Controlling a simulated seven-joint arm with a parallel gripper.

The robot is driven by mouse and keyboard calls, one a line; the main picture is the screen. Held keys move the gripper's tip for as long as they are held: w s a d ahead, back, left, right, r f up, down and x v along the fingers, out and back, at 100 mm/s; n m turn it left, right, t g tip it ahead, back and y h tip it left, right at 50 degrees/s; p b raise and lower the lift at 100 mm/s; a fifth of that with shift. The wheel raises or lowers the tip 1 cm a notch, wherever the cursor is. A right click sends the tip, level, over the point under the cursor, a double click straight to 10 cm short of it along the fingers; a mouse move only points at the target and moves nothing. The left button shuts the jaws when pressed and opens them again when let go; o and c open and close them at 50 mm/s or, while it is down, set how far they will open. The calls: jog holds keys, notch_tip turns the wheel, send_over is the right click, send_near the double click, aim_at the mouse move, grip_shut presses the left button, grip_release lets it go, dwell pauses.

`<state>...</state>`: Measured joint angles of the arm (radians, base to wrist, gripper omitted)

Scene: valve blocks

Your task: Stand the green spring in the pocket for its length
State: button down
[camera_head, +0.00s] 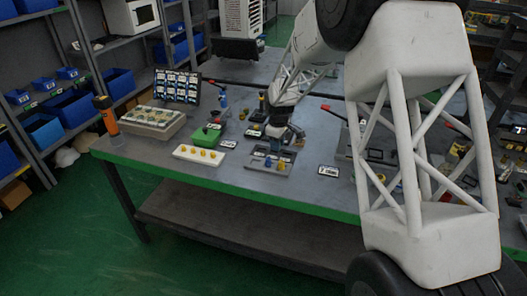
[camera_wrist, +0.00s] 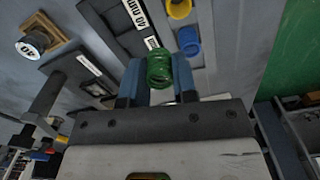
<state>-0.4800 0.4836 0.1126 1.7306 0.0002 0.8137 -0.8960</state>
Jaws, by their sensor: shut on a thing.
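The green spring (camera_wrist: 159,68) is held between the blue fingers of my gripper (camera_wrist: 158,76), near the middle of the wrist view. In the head view my gripper (camera_head: 277,134) is over the back of a grey pocket block (camera_head: 257,169); the spring cannot be made out there. In the wrist view a blue spring (camera_wrist: 189,41) and a yellow spring (camera_wrist: 180,8) stand in the block just beyond and right of the green one. A white label reading 40 MM (camera_wrist: 131,13) lies beside dark recesses on the block. The green spring's lower end and any contact are unclear.
A white block with yellow pieces (camera_head: 198,155) and a green box (camera_head: 207,137) stand left of the pocket block. A round gauge marked 40 (camera_wrist: 32,45) is at the wrist view's upper left. A small label plate (camera_head: 328,171) lies to the right.

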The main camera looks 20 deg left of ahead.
jog(key=s, duration=0.3)
jog(key=s+f, duration=0.1)
jog(key=s, duration=0.5)
jog(key=shift+s+a+f, duration=0.1)
jog(key=shift+f, duration=0.05)
send_over(261, 152)
jog(key=shift+f, duration=0.75)
dwell(0.3)
jog(key=shift+f, duration=0.1)
jog(key=shift+f, duration=1.65)
jog(key=shift+f, duration=0.15)
jog(key=c, duration=0.9)
grip_release()
